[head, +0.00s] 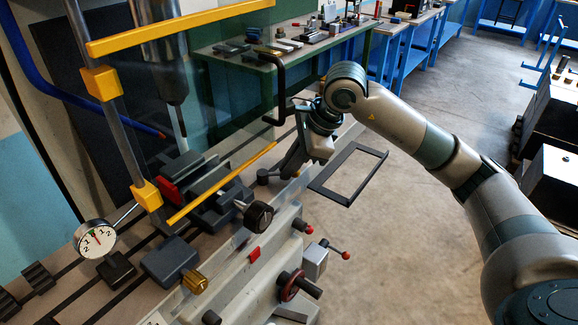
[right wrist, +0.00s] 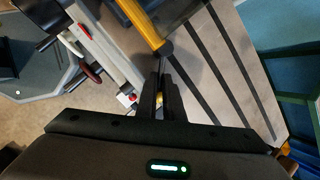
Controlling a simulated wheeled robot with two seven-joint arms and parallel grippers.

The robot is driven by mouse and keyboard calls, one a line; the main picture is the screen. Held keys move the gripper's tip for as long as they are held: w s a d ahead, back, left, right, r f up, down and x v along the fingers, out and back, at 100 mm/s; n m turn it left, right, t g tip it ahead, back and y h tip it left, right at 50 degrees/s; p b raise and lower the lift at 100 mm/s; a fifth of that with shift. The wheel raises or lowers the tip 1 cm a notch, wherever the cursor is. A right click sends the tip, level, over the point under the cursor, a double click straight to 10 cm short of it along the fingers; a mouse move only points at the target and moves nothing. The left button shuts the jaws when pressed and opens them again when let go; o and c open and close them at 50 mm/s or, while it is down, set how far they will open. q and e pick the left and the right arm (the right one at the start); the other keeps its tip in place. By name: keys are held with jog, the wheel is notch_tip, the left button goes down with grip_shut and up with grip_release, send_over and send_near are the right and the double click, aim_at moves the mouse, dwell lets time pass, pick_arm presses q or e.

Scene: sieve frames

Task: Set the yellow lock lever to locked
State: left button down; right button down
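My right gripper (head: 268,178) reaches from the right to the far end of the machine table (head: 105,303), its dark fingers pointing down and left. In the right wrist view its fingers (right wrist: 161,80) lie close together, with only a narrow slit between them. A small yellow patch (right wrist: 158,98) shows at this slit. I cannot tell whether it is the lock lever or whether the fingers touch it. No other clear lock lever shows. The wrist hides part of the table end in the head view. My left gripper is not in view.
A clear guard with an upper yellow rail (head: 180,28) and a lower yellow rail (head: 222,184) stands over the table, left of my gripper. A dial gauge (head: 95,239), a black knob (head: 258,215) and a dark open frame (head: 350,173) are nearby.

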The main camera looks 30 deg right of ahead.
jog(key=c, duration=1.9)
grip_release()
jog(key=shift+d+f, duration=0.15)
jog(key=shift+f, duration=0.05)
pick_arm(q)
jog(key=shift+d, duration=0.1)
pick_arm(e)
jog(key=shift+o, duration=0.3)
jog(key=shift+s+d, duration=0.1)
jog(key=shift+d, duration=0.1)
jog(key=shift+a+r, duration=0.1)
